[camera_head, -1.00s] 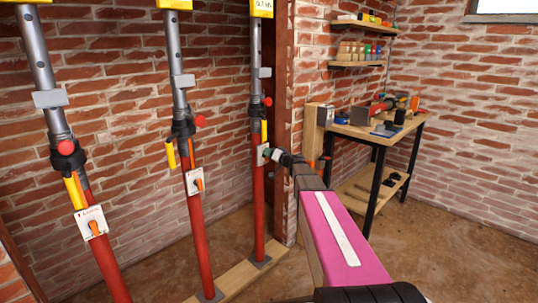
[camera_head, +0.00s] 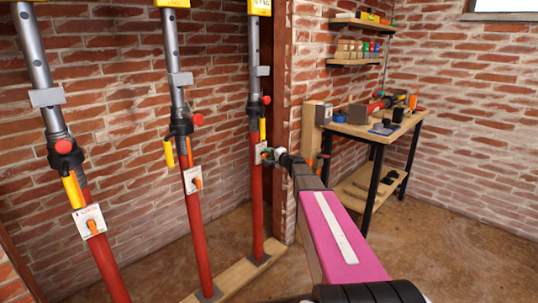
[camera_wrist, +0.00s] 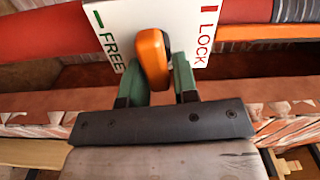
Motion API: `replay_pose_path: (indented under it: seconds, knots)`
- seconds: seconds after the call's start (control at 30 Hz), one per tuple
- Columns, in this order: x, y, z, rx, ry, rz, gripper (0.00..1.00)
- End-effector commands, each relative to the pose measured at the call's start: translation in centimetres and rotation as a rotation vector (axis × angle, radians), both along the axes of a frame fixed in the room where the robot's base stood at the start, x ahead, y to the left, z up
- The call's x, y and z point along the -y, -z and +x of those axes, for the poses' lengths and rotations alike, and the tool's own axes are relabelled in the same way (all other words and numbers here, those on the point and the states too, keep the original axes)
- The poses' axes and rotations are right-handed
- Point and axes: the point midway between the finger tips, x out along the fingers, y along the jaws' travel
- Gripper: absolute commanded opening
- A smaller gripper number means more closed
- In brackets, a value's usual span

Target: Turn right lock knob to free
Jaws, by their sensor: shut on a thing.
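The right prop (camera_head: 257,205) is a red tube with a grey upper tube, farthest along the wall. Its white lock plate (camera_head: 260,152) reads FREE on the left and LOCK on the right in the wrist view (camera_wrist: 205,15). The orange lock knob (camera_wrist: 152,57) stands out from the plate between these two words, its upper end leaning slightly left. My gripper (camera_wrist: 158,75) has its green fingers on either side of the knob and is shut on it. In the head view my gripper (camera_head: 268,156) is at the plate and largely hides the knob.
The middle prop (camera_head: 196,240) and left prop (camera_head: 105,265) stand to the left, each with an orange knob on a white plate. A wooden sill (camera_head: 235,277) runs under the props. A workbench (camera_head: 375,130) with tools stands to the right.

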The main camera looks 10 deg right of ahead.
Motion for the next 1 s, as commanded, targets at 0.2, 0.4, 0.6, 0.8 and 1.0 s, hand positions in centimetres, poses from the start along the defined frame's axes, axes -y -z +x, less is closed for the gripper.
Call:
replay_pose_path:
  seconds: [0.2,0.4,0.6,0.8,1.0]
  knots:
    - [-0.02,0.18,0.04,-0.046,0.000,0.064,0.04]
    - [-0.02,0.24,0.05,-0.064,0.000,0.087,0.04]
    - [-0.02,0.25,0.03,-0.065,0.000,0.090,0.04]
    - [-0.03,0.25,0.04,-0.065,0.000,0.089,0.30]
    - [-0.02,0.24,0.03,-0.065,0.000,0.089,0.45]
